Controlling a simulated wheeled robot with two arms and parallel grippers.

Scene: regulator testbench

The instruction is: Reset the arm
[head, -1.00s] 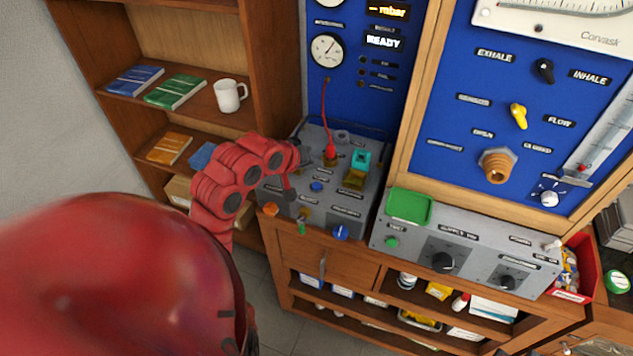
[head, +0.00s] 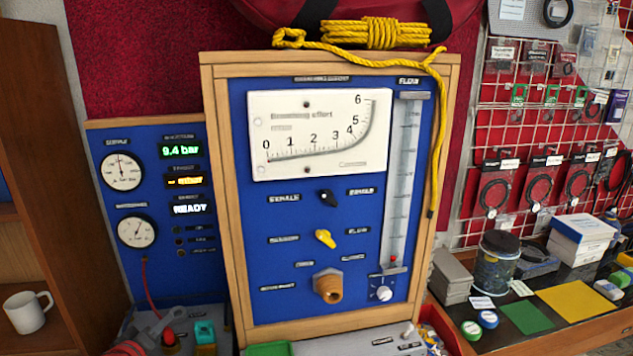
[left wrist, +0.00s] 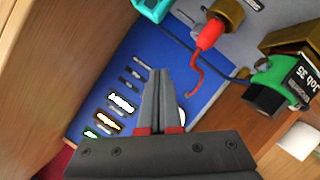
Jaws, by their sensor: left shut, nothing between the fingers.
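My left gripper (left wrist: 160,72) is shut and empty in the left wrist view, with its fingertips close together in front of the blue panel (left wrist: 120,62). The red fitting (head: 168,337) and teal block (head: 204,332) also show in the head view. My right gripper is not in view.
The wood-framed testbench (head: 241,220) with gauge, knobs and brass port (head: 328,286) stands in the middle. A white mug (head: 28,312) sits on the left shelf. Yellow rope (head: 375,34) lies on top and hangs down the right side. Jars and boxes crowd the right.

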